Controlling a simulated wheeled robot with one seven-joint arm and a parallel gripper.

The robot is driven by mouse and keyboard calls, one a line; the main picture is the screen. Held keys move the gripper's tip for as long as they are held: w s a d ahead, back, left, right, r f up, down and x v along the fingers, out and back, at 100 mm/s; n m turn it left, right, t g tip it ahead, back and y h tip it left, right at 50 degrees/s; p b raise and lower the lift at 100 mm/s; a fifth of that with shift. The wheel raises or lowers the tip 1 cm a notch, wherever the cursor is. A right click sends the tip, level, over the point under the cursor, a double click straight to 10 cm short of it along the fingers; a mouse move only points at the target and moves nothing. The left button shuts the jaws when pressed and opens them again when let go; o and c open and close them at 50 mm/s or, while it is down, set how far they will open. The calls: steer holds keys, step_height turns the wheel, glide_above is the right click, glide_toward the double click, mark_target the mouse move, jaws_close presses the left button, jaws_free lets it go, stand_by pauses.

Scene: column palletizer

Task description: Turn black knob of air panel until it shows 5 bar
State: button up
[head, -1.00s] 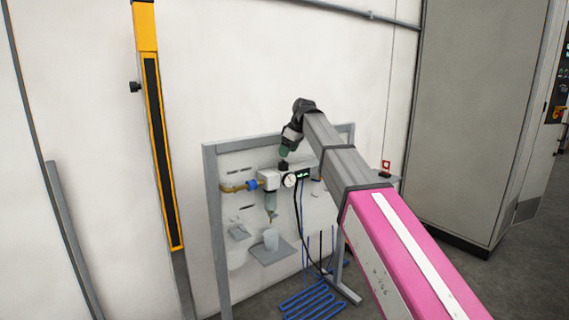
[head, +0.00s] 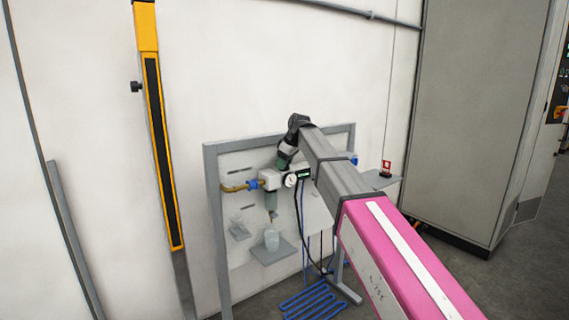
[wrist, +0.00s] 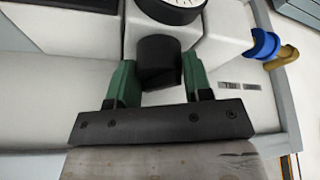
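In the head view the air panel (head: 215,200) stands against the wall, with a white regulator block (head: 269,179), a round dial gauge (head: 290,181) and a small dark display (head: 304,174). The black knob is hidden there by my gripper (head: 283,161), which is above the block. In the wrist view the black knob (wrist: 158,60) sits between the green fingers of my gripper (wrist: 160,80). The fingers are apart, one on each side, with thin gaps seeming to show beside the knob. The dial gauge (wrist: 172,8) is cut off at the top edge; its reading is not legible.
A brass fitting with a blue collar (head: 252,184) sits left of the block. A clear bowl hangs below it, above a small shelf (head: 272,255). Blue hose (head: 312,302) lies coiled on the floor. A grey cabinet (head: 470,120) stands at right.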

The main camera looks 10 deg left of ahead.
steer(key=shift+m, duration=0.3)
steer(key=m+t, duration=0.1)
steer(key=m, duration=0.1)
steer(key=m+t+h, duration=0.1)
steer(key=m, duration=0.2)
steer(key=shift+s+a, duration=0.1)
steer(key=m+h, duration=0.1)
steer(key=m, duration=0.2)
steer(key=m+t+h, duration=0.1)
steer(key=m, duration=0.2)
steer(key=shift+m+h, duration=0.3)
stand_by(0.4)
steer(key=o, duration=0.9)
steer(key=v, duration=1)
steer(key=shift+r, duration=0.4)
steer(key=shift+s, duration=0.1)
